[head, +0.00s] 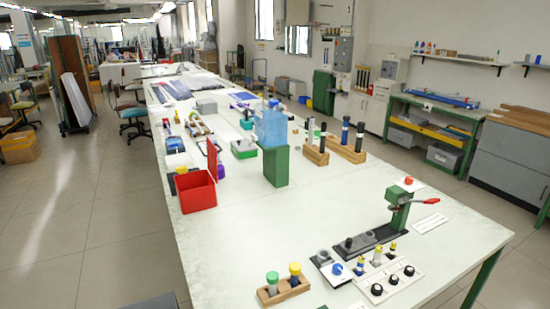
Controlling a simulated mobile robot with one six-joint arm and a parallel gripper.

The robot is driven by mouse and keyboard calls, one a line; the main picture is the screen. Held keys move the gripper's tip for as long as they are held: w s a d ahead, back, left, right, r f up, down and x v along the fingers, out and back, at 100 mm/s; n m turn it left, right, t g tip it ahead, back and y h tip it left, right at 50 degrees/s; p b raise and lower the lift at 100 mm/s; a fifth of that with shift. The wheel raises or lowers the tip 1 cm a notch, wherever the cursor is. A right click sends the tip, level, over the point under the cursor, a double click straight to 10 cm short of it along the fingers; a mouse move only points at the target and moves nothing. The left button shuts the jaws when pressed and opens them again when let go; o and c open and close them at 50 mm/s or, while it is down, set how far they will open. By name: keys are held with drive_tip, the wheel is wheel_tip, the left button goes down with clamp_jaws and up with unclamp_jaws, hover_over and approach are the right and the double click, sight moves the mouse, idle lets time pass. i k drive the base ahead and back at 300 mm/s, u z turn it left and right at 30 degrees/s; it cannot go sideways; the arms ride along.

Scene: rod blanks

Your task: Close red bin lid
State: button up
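The red bin (196,193) stands near the left edge of the long white table in the head view. Its red lid (212,159) stands upright at the bin's right rear side, so the bin is open. The bin's inside shows dark red, and I cannot make out anything in it. My gripper is not in view.
A green block with a blue translucent container (271,128) stands right of the bin. Small items, including a blue-topped one (175,145), lie behind it. A wooden holder (283,290), a lever press (400,205) and a knob panel (388,282) are nearer. The table in front of the bin is clear.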

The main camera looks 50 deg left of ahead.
sight(212, 159)
drive_tip(key=i, duration=2.85)
drive_tip(key=u, duration=3.4)
drive_tip(key=k, duration=0.9)
drive_tip(key=z, duration=0.1)
drive_tip(key=i, duration=0.55)
drive_tip(key=u, duration=0.1)
